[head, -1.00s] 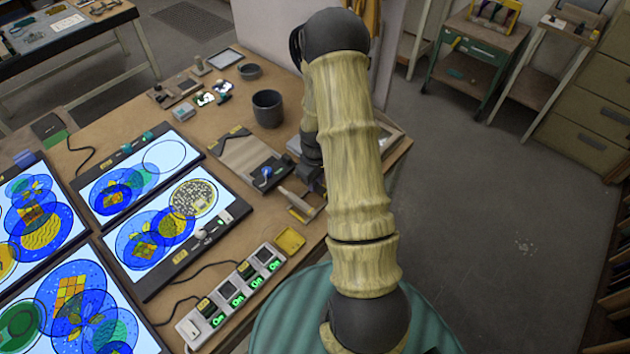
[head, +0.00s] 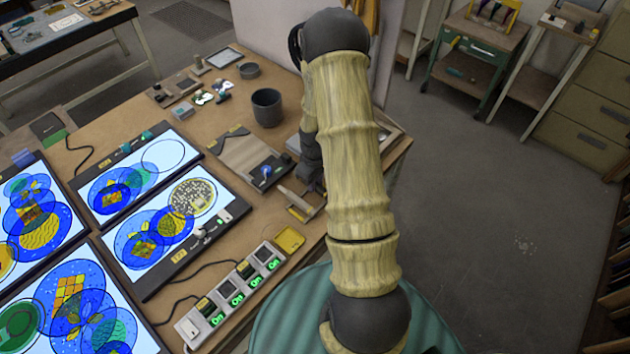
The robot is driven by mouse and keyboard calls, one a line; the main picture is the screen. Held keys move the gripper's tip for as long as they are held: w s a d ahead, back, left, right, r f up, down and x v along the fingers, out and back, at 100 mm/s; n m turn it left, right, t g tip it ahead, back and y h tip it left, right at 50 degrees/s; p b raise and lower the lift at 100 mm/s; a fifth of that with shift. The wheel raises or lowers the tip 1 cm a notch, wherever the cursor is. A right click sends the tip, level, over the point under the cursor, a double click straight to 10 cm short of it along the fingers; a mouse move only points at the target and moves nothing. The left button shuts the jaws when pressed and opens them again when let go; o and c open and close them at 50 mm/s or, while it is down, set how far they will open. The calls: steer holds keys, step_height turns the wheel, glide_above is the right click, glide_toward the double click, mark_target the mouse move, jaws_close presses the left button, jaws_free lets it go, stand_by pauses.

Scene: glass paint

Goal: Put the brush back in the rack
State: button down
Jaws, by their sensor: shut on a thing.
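My gripper (head: 315,186) is at the right side of the workbench, low over the bench top and mostly hidden by my arm. It is shut on what looks like the brush (head: 296,198), a thin light-brown handle pointing to the upper left. The fingertips and bristles are too small or hidden to make out. A small tan wooden holder (head: 303,213), perhaps the rack, lies just under and beside the brush. I cannot tell whether the brush touches it.
A dark cup (head: 267,108) stands behind. A board with a dark device and blue knob (head: 266,171) is left of the gripper. Lit glass panels (head: 177,228), a switch strip (head: 230,297) and a yellow tray (head: 289,241) fill the left and front. Bare bench is narrow here.

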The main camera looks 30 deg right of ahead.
steer(key=shift+f, duration=0.15)
steer(key=c, duration=1.2)
jaws_free()
step_height(320, 180, up, 17)
steer(key=b, duration=0.2)
steer(key=shift+r+b, duration=0.2)
steer(key=shift+b, duration=0.1)
steer(key=s+a+r+m+t, duration=0.2)
steer(key=s+a+m, duration=0.2)
steer(key=s+a, duration=0.8)
steer(key=shift+s+a+r+t, duration=0.2)
steer(key=shift+a+r+t, duration=0.1)
steer(key=shift+a, duration=0.55)
